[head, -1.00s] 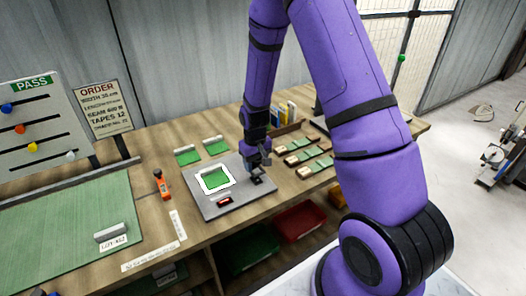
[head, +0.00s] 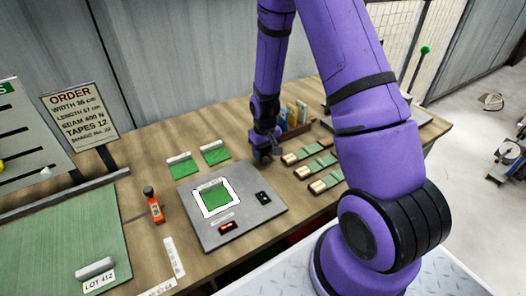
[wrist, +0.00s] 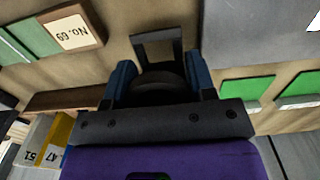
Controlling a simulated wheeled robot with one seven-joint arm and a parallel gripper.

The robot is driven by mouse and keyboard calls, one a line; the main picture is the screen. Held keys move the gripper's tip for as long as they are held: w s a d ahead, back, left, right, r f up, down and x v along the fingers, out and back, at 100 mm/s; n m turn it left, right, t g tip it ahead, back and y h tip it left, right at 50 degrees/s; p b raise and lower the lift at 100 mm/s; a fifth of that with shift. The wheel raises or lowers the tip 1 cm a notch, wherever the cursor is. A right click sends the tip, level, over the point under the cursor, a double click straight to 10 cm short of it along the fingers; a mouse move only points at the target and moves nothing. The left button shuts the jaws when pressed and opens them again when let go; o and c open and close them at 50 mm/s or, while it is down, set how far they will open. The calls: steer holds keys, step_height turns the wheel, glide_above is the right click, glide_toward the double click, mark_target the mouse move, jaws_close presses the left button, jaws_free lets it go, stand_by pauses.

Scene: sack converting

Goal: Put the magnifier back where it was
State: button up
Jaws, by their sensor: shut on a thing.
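The magnifier (wrist: 157,35) shows in the wrist view as a small dark square frame with wood visible through its opening. It is between the blue fingers of my gripper (wrist: 158,82), which is shut on it. In the head view my gripper (head: 264,153) is low over the wooden bench, behind the right part of the grey plate and left of the wooden-ended sample pieces. The magnifier can hardly be made out there, and I cannot tell whether it touches the bench.
The grey plate (head: 246,226) carries a white-framed green swatch (head: 215,197), a red display (head: 228,226) and a black switch block (head: 264,197). Two green swatches (head: 214,153) lie behind it. Sample pieces (head: 316,167) and a rack of upright cards (head: 293,118) are near my gripper. An orange tool (head: 153,206) stands left.

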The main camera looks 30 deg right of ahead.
steer(key=shift+f, duration=1.05)
steer(key=shift+f, duration=0.1)
steer(key=o, duration=0.9)
